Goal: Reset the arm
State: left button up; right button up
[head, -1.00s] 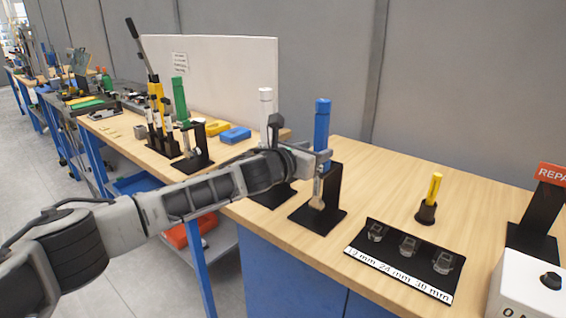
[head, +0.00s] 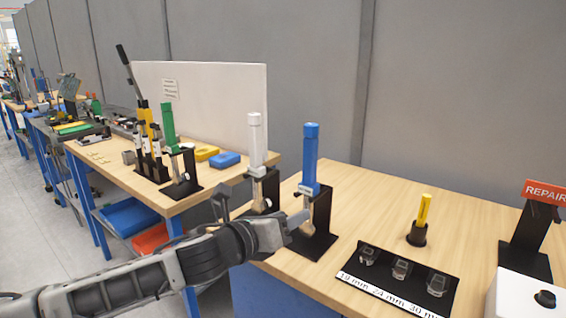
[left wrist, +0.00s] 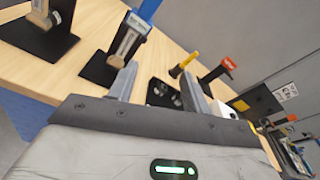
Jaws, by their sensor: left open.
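My left arm comes in from the lower left of the head view. Its gripper (head: 299,222) is low in front of the blue-handled tool (head: 310,155), which stands upright in a black stand. In the left wrist view the two fingers of my left gripper (left wrist: 158,88) are spread apart with nothing between them. The blue-handled tool's stand (left wrist: 112,62) is beyond the fingers to the left there. My right gripper does not show.
A white-handled tool (head: 256,140) and a green-handled tool (head: 168,125) stand on the left. A black tray (head: 387,290) with several small metal pieces, a yellow-handled tool (head: 424,210) and a REPAIR sign (head: 545,192) are on the right. Bare wood (head: 365,200) lies behind.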

pick_arm(q)
jog(key=s+f+n+y, duration=0.1)
jog(key=s+f+n, duration=1.15)
jog(key=n, duration=0.55)
jog(key=s+a+f+n+g+y, duration=0.2)
jog(key=s+a+f+n+y, duration=0.4)
jog(key=s+a+f+n, duration=0.8)
notch_tip(320, 180, down, 4)
jog(key=s+n, duration=0.1)
jog(key=n, duration=0.3)
jog(key=shift+s+a+r+y, duration=0.25)
jog(key=shift+s+a+y, duration=0.05)
jog(key=shift+s+y, duration=0.1)
